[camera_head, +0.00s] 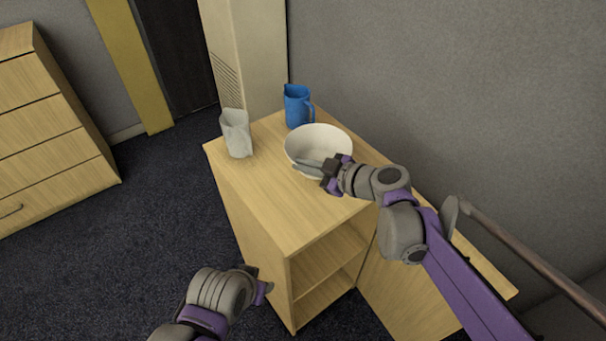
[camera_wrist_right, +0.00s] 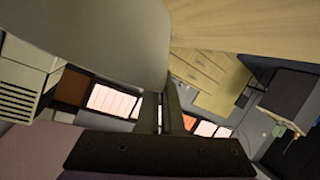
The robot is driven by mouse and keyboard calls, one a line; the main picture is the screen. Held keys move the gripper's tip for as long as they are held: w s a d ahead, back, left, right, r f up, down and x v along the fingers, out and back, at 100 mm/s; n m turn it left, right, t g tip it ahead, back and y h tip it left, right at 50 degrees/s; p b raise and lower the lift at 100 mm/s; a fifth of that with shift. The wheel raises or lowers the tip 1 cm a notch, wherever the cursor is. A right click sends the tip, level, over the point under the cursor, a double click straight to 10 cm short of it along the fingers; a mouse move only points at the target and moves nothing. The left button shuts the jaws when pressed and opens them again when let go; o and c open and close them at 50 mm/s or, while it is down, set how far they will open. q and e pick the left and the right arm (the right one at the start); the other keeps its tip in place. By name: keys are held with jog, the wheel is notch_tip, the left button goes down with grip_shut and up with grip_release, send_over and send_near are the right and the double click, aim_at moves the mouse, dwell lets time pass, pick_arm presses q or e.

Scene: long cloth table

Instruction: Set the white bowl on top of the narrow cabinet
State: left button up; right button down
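The white bowl (camera_head: 318,142) is upright at the top of the narrow wooden cabinet (camera_head: 285,205), toward its right side. I cannot tell whether its base touches the top. My right gripper (camera_head: 328,172) is at the bowl's near rim. In the right wrist view the bowl's pale wall (camera_wrist_right: 100,40) fills the upper left, and the fingers (camera_wrist_right: 168,105) are close together at its edge, seemingly pinching it. My left gripper (camera_head: 262,285) is low, left of the cabinet's front; its fingers are too unclear to read.
The front left of the top is bare. A grey wall (camera_head: 450,90) rises behind. A drawer chest (camera_head: 50,130) stands far left.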

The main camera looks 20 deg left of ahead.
jog(key=shift+f, duration=1.85)
jog(key=shift+f+b, duration=0.2)
jog(key=shift+b, duration=0.1)
jog(key=c, duration=1.1)
grip_release()
jog(key=shift+r, duration=0.1)
jog(key=shift+d+r, duration=0.2)
jog(key=v, duration=1.2)
jog(key=s+d+f+m+h, duration=0.4)
jog(key=s+d+f+m, duration=0.1)
jog(key=s+d+m, duration=0.1)
jog(key=s+d+f+m+h, duration=0.4)
jog(key=s+d+f+m, duration=0.1)
jog(key=d, duration=0.3)
jog(key=s+d+f+m+h, duration=0.4)
jog(key=s+d+m, duration=0.2)
jog(key=s+m, duration=0.1)
jog(key=shift+s+d+f+g+h+p, duration=0.3)
jog(key=shift+s+d+f+p, duration=0.1)
jog(key=shift+s, duration=0.2)
